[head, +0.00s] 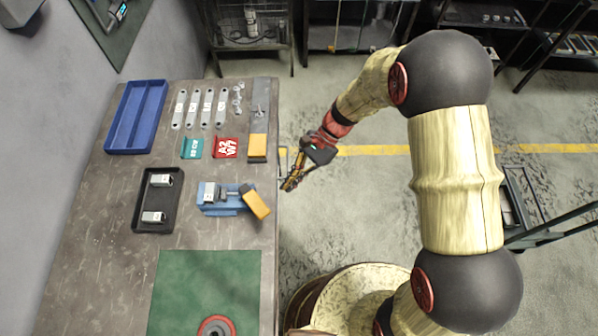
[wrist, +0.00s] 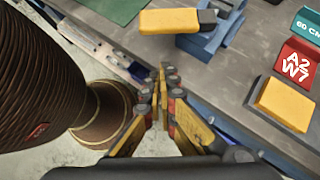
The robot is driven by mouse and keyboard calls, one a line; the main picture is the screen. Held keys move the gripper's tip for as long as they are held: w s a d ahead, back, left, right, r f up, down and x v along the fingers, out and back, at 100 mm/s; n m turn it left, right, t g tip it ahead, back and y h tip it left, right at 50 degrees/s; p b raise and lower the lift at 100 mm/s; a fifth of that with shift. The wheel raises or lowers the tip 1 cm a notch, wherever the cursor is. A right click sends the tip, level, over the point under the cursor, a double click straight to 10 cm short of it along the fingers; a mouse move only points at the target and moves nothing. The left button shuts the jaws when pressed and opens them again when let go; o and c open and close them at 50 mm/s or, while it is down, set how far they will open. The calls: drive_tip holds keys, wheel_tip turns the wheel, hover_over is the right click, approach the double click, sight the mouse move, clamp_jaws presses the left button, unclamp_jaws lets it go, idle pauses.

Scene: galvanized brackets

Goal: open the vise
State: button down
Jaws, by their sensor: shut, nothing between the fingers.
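A blue vise (head: 218,209) sits on the grey workbench near its right edge. A block with a yellow-orange face and dark end (head: 256,203) lies tilted at the vise's right end; it also shows at the top of the wrist view (wrist: 170,21), beside the blue vise body (wrist: 212,38). A pale grey part (head: 210,193) shows at the vise's left end; I cannot tell whether it is clamped. My gripper (head: 288,186) is off the bench's right edge, to the right of the vise and apart from it. In the wrist view its fingers (wrist: 162,85) are together and empty.
The workbench (head: 105,225) also holds a blue tray (head: 108,150), a black tray (head: 138,215) with two brackets, several flat brackets, a teal block (head: 191,148), a red block (head: 226,148), a yellow-ended tool (head: 257,147) and a green mat (head: 200,285). Open floor lies right of the bench.

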sight(254, 201)
drive_tip(key=shift+s+a+f+b, duration=0.15)
drive_tip(key=shift+s+a+f, duration=0.15)
drive_tip(key=shift+s+a, duration=0.65)
drive_tip(key=shift+s+a+f+b, duration=0.15)
drive_tip(key=shift+s+a+f, duration=0.1)
drive_tip(key=shift+s+a, duration=0.7)
drive_tip(key=shift+s, duration=0.1)
drive_tip(key=shift+s+m, duration=0.2)
drive_tip(key=shift+m, duration=0.2)
